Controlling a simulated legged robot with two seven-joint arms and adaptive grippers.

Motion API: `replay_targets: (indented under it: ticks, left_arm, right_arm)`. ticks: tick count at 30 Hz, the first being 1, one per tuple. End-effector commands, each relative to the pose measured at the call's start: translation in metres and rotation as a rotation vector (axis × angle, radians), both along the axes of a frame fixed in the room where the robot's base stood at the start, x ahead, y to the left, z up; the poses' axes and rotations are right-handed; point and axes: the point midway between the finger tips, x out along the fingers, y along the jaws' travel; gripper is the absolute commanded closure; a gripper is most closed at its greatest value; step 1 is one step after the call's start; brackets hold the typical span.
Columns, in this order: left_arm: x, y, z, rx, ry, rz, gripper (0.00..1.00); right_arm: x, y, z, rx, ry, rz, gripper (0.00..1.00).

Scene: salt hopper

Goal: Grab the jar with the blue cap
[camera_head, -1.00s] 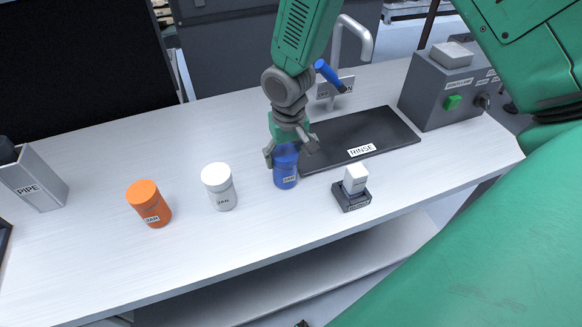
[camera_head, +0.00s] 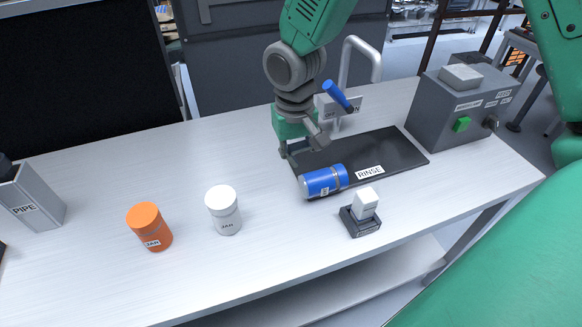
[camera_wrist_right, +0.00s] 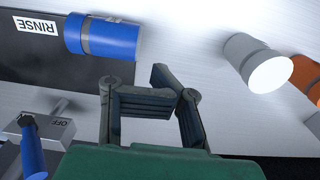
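The jar with the blue cap (camera_head: 324,181) lies on its side across the front edge of the black RINSE mat (camera_head: 395,150). It also shows in the right wrist view (camera_wrist_right: 105,38), at the upper left, apart from the fingers. My right gripper (camera_head: 304,148) is just behind and left of the jar, near the mat's left edge. My left gripper is out of view.
A white jar (camera_head: 223,210) and an orange jar (camera_head: 150,228) stand upright left of the blue one. A small dark block with a white top (camera_head: 361,216) sits in front right. The faucet (camera_head: 352,80) and a grey control box (camera_head: 460,105) stand behind.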

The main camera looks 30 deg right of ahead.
Motion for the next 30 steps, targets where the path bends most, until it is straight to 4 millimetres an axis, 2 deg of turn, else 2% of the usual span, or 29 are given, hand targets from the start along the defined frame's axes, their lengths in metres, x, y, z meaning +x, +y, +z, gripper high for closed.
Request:
replay_targets:
  ticks: [8,12,15,25,30]
  left_arm:
    - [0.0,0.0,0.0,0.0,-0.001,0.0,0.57]
    - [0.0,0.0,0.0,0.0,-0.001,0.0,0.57]
    - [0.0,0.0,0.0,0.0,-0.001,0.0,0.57]
    - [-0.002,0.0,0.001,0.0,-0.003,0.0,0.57]
    - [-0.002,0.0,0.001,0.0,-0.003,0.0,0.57]
  right_arm:
    - [0.001,-0.001,0.001,0.001,-0.001,-0.001,1.0]
    - [0.0,-0.001,0.002,-0.001,-0.002,-0.001,0.52]
    - [0.001,-0.001,0.002,-0.001,-0.002,-0.001,0.2]
    - [0.002,-0.001,0.003,-0.001,-0.003,-0.001,0.2]
    - [0.002,-0.001,0.022,-0.001,-0.006,-0.001,0.2]
